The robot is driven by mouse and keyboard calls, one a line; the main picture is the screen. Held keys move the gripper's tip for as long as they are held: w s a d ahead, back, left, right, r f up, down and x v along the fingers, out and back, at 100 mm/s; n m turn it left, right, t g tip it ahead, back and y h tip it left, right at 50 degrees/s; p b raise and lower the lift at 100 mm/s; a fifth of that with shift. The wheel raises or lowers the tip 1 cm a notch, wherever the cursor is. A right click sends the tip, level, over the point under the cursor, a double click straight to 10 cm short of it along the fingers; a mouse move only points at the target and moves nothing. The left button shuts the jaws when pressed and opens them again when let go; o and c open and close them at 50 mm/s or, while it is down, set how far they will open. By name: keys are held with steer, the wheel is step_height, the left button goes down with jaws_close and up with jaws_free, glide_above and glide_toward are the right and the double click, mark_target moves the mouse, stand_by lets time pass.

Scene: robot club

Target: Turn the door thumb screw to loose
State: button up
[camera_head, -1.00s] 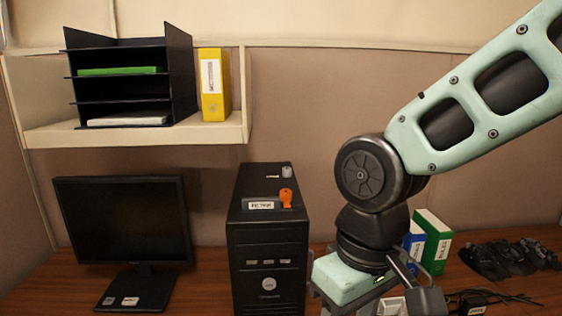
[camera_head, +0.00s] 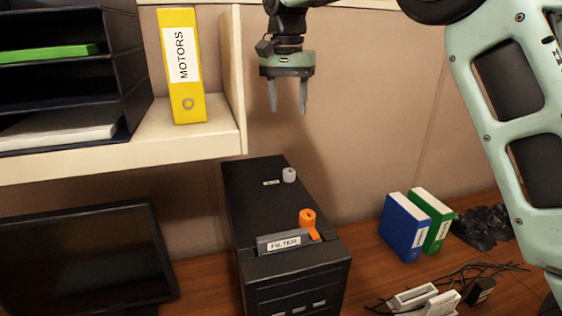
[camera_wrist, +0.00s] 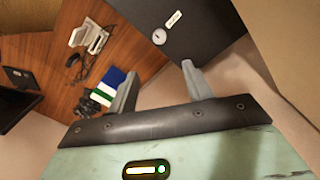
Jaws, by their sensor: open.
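A small grey knob (camera_head: 289,175) stands upright on the rear top of the black computer tower (camera_head: 262,205), next to a small white label too small to read. An orange lever knob (camera_head: 308,219) sits nearer the front, behind a label reading FILTER. Which one is the door thumb screw cannot be read. My gripper (camera_head: 288,108) is open and empty, pointing down in the air above the grey knob, apart from it. The wrist view shows the grey knob (camera_wrist: 159,37) beyond the open fingers.
A shelf (camera_head: 190,135) with a yellow MOTORS binder (camera_head: 183,70) is left of my gripper. A monitor (camera_head: 85,255) stands left of the tower.

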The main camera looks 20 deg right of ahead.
mark_target(289, 170)
steer(key=f+p, duration=0.1)
steer(key=f, duration=0.4)
steer(key=f+p, duration=0.1)
steer(key=f, duration=0.5)
steer(key=f+p, duration=0.1)
steer(key=f, duration=0.4)
steer(key=shift+s+d+f+p, duration=0.15)
steer(key=shift+s+f+p, duration=0.1)
steer(key=shift+f+p, duration=0.15)
steer(key=c, duration=1)
